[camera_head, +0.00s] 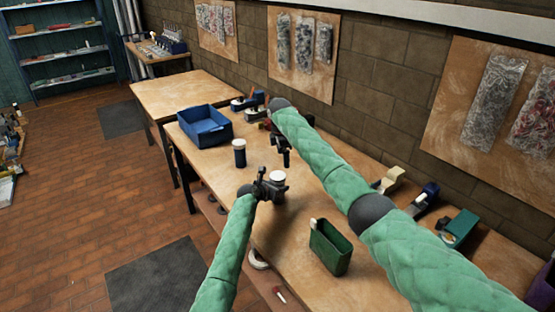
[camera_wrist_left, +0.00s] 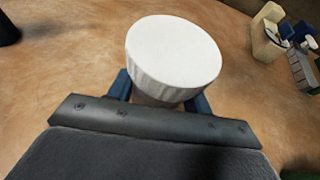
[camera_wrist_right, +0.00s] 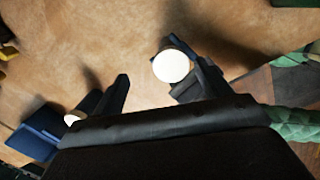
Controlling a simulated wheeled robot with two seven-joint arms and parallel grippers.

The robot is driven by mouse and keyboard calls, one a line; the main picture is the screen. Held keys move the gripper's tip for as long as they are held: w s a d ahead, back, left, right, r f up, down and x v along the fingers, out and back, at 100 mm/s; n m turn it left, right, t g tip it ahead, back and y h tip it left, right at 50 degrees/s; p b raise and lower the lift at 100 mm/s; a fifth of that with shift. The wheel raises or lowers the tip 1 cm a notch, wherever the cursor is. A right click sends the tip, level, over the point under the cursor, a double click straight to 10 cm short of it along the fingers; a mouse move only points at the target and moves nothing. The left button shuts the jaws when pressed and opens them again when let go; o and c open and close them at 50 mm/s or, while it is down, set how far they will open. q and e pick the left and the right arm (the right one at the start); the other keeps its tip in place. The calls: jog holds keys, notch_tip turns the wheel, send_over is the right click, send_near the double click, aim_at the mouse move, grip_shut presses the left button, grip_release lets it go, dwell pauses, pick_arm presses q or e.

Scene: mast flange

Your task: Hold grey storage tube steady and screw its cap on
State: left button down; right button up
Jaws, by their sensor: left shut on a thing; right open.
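My left gripper (camera_head: 268,188) is shut on the grey storage tube (camera_head: 279,194), which stands roughly upright over the bench; fingers hide most of its body. A white ribbed cap (camera_head: 278,176) sits on the tube's top. It fills the middle of the left wrist view (camera_wrist_left: 174,55), between and above the left fingertips (camera_wrist_left: 160,98). I cannot tell how tightly it is seated. My right gripper (camera_head: 284,155) is open and empty, behind the tube in the head view. In the right wrist view the cap (camera_wrist_right: 171,65) shows beyond the gap between my right fingers (camera_wrist_right: 160,85).
A green open box (camera_head: 330,248) stands at the front. Tape dispensers (camera_head: 425,198) line the wall side. The bench (camera_head: 300,215) around the tube is clear.

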aim_at(278, 175)
jog(key=shift+s+a+f+n, duration=0.25)
jog(key=shift+s+a+n, duration=0.4)
jog(key=shift+n, duration=0.45)
jog(key=shift+s+a+n+y, duration=0.15)
jog(key=shift+a+n+y, duration=0.25)
jog(key=shift+n, duration=0.6)
jog(key=shift+f, duration=3.95)
